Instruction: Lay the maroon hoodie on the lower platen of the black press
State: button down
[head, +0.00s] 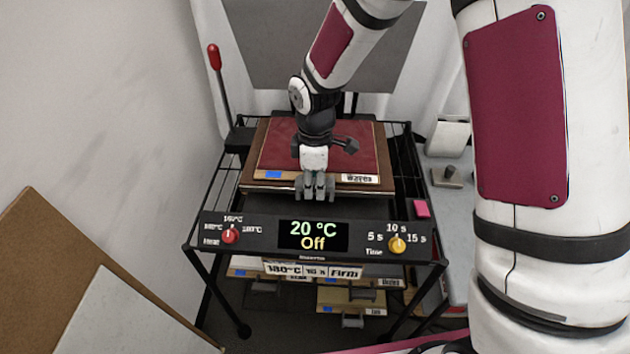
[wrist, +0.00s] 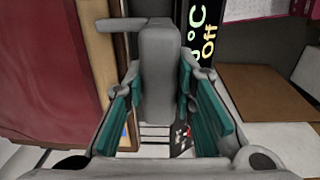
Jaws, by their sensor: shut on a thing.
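The maroon hoodie (head: 275,150) appears as a flat maroon piece on a brown board (head: 262,186) with a label and blue mark on its front edge. My gripper (head: 317,190) is at the middle of that front edge. In the wrist view, my gripper's teal pads (wrist: 165,110) are on either side of a grey handle (wrist: 157,75), with the maroon cloth (wrist: 40,70) to the left. The board is over the black press (head: 375,203), whose display reads 20 °C, Off. The lower platen is mostly hidden under the board; I cannot tell whether they touch.
A red-knobbed lever (head: 213,60) stands at the left. Below the panel are more boards with grey handles (head: 352,321). Brown and white sheets (head: 40,250) are at the lower left, beside a white wall.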

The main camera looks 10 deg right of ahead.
jog(key=shift+f, duration=0.35)
jog(key=c, duration=1.2)
grip_release()
jog(key=shift+c, duration=0.2)
notch_tip(320, 180, up, 11)
jog(key=shift+s+r, duration=0.1)
jog(key=shift+r, duration=0.05)
jog(key=s+d+r+m+t, duration=0.1)
jog(key=s+d+r+m, duration=0.3)
jog(key=s+r, duration=0.15)
jog(key=s+d+r+m+t, duration=0.2)
jog(key=s+d+r+m, duration=0.2)
jog(key=r, duration=0.3)
jog(key=s+d+r+m+t, duration=0.1)
jog(key=s+d+r+m, duration=0.1)
jog(key=s+m, duration=0.2)
jog(key=s+d+r+m+t, duration=0.1)
jog(key=s+d+m, duration=0.1)
jog(key=s, duration=0.5)
jog(key=shift+s+d+r+m, duration=0.25)
jog(key=shift+s+r+m, duration=0.15)
jog(key=shift+m, duration=0.5)
